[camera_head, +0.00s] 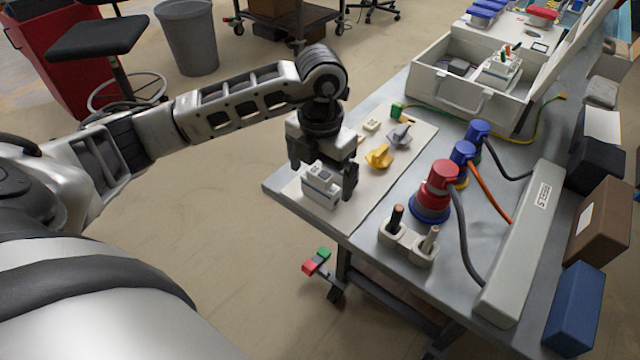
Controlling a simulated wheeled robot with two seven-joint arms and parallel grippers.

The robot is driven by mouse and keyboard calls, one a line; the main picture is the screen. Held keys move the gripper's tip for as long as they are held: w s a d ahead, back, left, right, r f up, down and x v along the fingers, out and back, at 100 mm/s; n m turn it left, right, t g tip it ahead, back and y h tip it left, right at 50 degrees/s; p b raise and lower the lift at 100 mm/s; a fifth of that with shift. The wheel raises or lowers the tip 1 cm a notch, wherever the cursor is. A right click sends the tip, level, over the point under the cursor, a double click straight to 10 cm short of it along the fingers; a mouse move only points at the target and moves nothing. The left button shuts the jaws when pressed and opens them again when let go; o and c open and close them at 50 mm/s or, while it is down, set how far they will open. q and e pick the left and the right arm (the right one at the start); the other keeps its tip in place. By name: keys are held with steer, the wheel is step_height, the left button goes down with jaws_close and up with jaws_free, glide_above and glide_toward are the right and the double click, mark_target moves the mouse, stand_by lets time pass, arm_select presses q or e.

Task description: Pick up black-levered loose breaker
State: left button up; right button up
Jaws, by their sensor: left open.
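A pale grey loose breaker (320,189) with a small dark part on top stands on the white mat (366,196) near the left corner of the workbench. My left gripper (323,178) points down just over the breaker. Its two dark fingers are apart, one at the breaker's left and one at its right. I cannot tell whether they touch it. The gripper body hides part of the breaker's far side. Another breaker-like unit (500,68) sits in the open white box (467,92) at the back. My right gripper is not in view.
A yellow part (379,157) and a grey part (400,135) lie on the mat behind the gripper. Red (439,185) and blue (462,156) plugs, a white block with two pegs (407,242) and a long white strip (522,245) stand to the right.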

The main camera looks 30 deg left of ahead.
arm_select(q)
steer(key=shift+a+f, duration=0.1)
steer(key=shift+f, duration=1.35)
steer(key=c, duration=1.1)
steer(key=shift+r, duration=0.15)
